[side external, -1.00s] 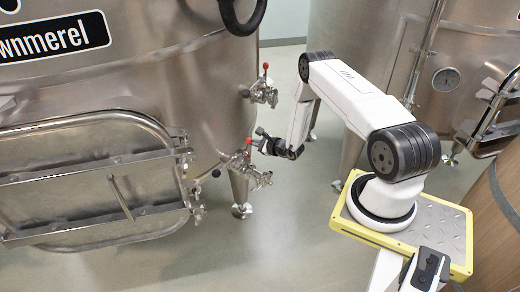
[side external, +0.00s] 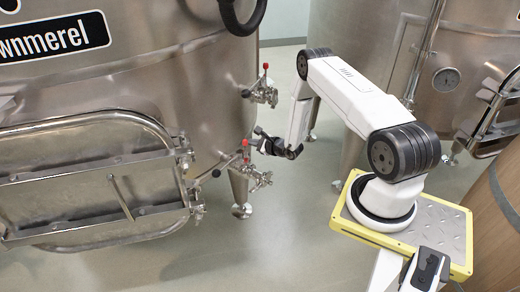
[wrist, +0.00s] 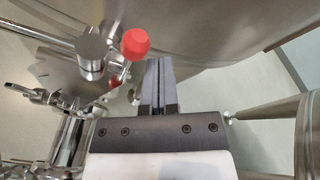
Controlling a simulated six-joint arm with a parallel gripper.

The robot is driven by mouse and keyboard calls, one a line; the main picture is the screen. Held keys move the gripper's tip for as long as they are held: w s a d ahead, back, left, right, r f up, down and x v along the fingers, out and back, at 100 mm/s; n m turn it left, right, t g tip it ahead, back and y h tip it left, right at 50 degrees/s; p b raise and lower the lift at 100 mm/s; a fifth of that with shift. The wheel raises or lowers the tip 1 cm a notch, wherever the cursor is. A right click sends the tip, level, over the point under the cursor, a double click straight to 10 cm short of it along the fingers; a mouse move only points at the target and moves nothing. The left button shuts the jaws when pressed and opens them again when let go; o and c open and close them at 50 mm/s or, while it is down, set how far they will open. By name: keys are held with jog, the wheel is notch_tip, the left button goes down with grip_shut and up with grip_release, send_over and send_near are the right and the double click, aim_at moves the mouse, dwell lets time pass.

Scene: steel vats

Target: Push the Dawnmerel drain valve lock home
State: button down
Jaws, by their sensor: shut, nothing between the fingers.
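The Dawnmerel vat (side external: 110,85) is the large steel tank at left, its sign partly cut off. Low on its right side is a steel valve (side external: 259,178) with a red knob (side external: 246,143). My gripper (side external: 259,131) is just right of that knob, with a small apparent gap. In the wrist view the shut, empty fingers (wrist: 158,64) point at the vat wall. A red knob (wrist: 135,43) is just left of their tips, beside a round steel stub (wrist: 91,50) on the valve fitting. Whether anything touches is unclear.
A second red-topped valve (side external: 264,92) sits higher on the vat, close above my gripper. A hatch door (side external: 90,195) is at left. Another steel vat (side external: 362,50) stands behind my arm, and a wooden barrel (side external: 497,215) is at right. Floor below is clear.

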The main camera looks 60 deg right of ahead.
jog(key=shift+d, duration=0.25)
jog(key=shift+d, duration=0.3)
jog(key=shift+s, duration=0.15)
jog(key=d+v, duration=0.1)
jog(key=v, duration=0.6)
jog(key=shift+s+a+r, duration=0.15)
jog(key=shift+s+a, duration=0.25)
jog(key=shift+a, duration=0.1)
dwell(0.4)
